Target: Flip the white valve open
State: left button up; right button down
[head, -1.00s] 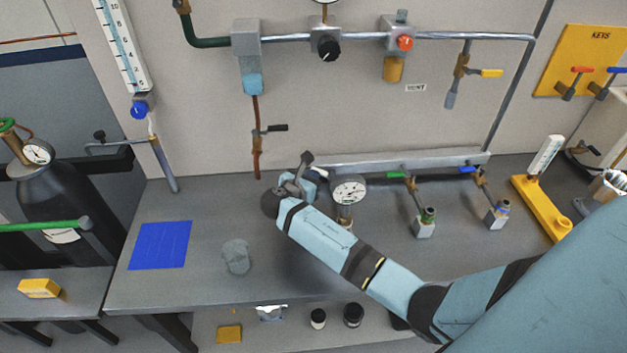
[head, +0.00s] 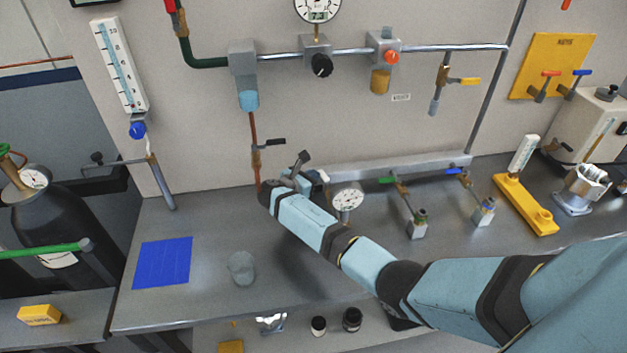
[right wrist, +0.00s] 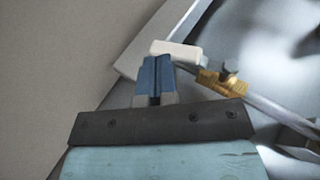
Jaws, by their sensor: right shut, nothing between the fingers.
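The white valve handle (right wrist: 176,50) shows in the right wrist view as a short pale lever lying across its pipe. Its brass valve body (right wrist: 220,83) is just right of it on a thin metal pipe. My right gripper (right wrist: 156,62) has its blue fingers shut and empty, with the tips at the left part of the handle. I cannot tell whether they touch it. In the head view my right gripper (head: 301,164) is at the left part of the rear rail, and hides most of the white valve. My left gripper is not in view.
A pressure gauge (head: 347,198) stands just right of the gripper. Green-handled (head: 388,181) and blue-handled (head: 454,172) valves sit farther right along the rail (head: 400,165). A black-handled valve (head: 274,142) hangs on the wall pipe, above left. The bench around the blue mat (head: 162,262) is mostly clear.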

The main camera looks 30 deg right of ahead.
jog(key=shift+w+d+m+g+h, duration=0.15)
jog(key=shift+d+m+g, duration=0.35)
jog(key=shift+g, duration=0.1)
jog(key=shift+w+d+m+g+h, duration=0.1)
jog(key=shift+d+m+g+h, duration=0.05)
jog(key=shift+d+m+g, duration=0.4)
